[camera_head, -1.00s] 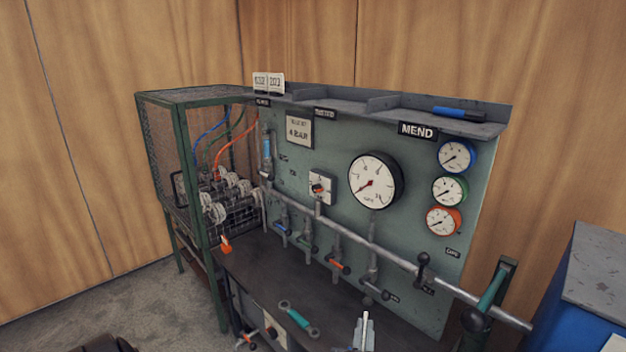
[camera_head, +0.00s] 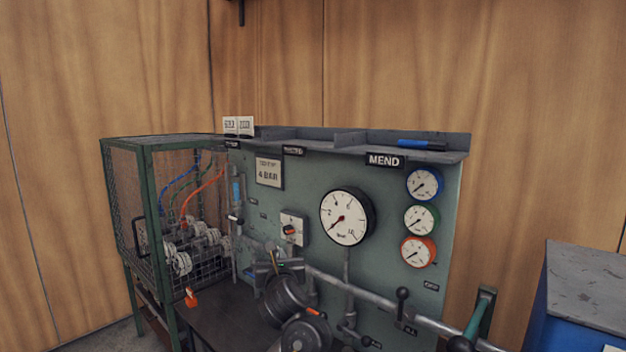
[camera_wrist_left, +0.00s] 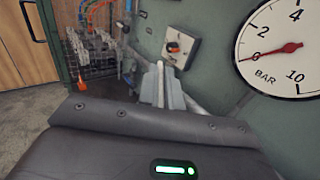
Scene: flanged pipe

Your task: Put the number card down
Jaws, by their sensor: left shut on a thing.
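My left gripper (camera_head: 272,264) is in front of the green panel, a little below and left of the selector switch (camera_head: 292,229). In the left wrist view its pale fingers (camera_wrist_left: 163,85) are close together. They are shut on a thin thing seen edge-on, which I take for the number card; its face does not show. Two white number cards (camera_head: 238,125) stand side by side at the left end of the grey top shelf (camera_head: 340,140). My right gripper is not in view.
The large bar gauge (camera_head: 346,217) and three small gauges (camera_head: 419,219) are on the panel. A pipe (camera_head: 370,292) with valves crosses its front. A mesh cage (camera_head: 130,190) stands left. A blue pen-like object (camera_head: 422,145) lies on the shelf's right part.

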